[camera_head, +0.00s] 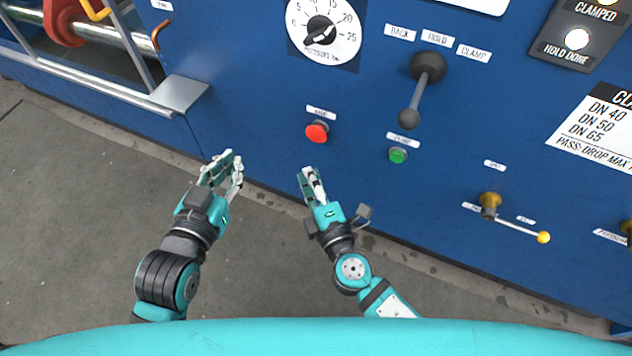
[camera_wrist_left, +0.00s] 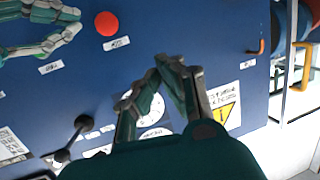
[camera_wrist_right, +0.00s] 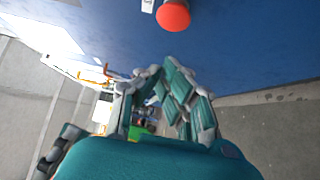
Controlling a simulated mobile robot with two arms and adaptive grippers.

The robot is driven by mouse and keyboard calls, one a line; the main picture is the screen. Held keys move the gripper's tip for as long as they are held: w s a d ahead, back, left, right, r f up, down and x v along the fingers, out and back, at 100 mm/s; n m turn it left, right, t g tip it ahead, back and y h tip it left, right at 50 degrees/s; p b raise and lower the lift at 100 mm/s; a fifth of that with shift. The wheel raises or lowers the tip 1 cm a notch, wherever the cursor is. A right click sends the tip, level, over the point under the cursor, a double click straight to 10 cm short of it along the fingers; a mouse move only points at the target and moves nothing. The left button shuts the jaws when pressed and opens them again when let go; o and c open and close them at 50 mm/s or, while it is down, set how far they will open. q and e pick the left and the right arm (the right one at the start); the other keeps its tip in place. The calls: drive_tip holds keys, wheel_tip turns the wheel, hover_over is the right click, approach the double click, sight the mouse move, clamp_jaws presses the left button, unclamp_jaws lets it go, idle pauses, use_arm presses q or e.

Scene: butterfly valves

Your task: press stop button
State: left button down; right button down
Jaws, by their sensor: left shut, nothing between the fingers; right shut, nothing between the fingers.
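A red round button (camera_head: 317,132) with a small white label above it sits on the blue panel; the label is too blurred to read. The red button also shows at the top of the left wrist view (camera_wrist_left: 107,23) and right wrist view (camera_wrist_right: 173,14). My left gripper (camera_head: 229,160) is shut and empty, left of and below the red button in the head view. My right gripper (camera_head: 308,174) is shut and empty, just below the red button in the head view, apart from it in the picture. A green button (camera_head: 398,155) sits to the right.
A black lever (camera_head: 418,90) juts out above the green button. A pressure dial (camera_head: 322,30) is above the red button. A brass valve with a yellow-tipped handle (camera_head: 490,202) is at the right. A metal ledge (camera_head: 180,92) and railing are at the left. Grey floor is open below.

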sight(317, 132)
use_arm(q)
drive_tip(key=shift+s+a+f+g+y, duration=0.15)
drive_tip(key=shift+f+g, duration=0.15)
drive_tip(key=shift+f, duration=0.15)
drive_tip(key=shift+s+a+f+g+y, duration=0.15)
drive_tip(key=shift+f+g, duration=0.15)
drive_tip(key=shift+f, duration=0.15)
use_arm(e)
drive_tip(key=w, duration=0.8)
drive_tip(key=shift+w, duration=0.25)
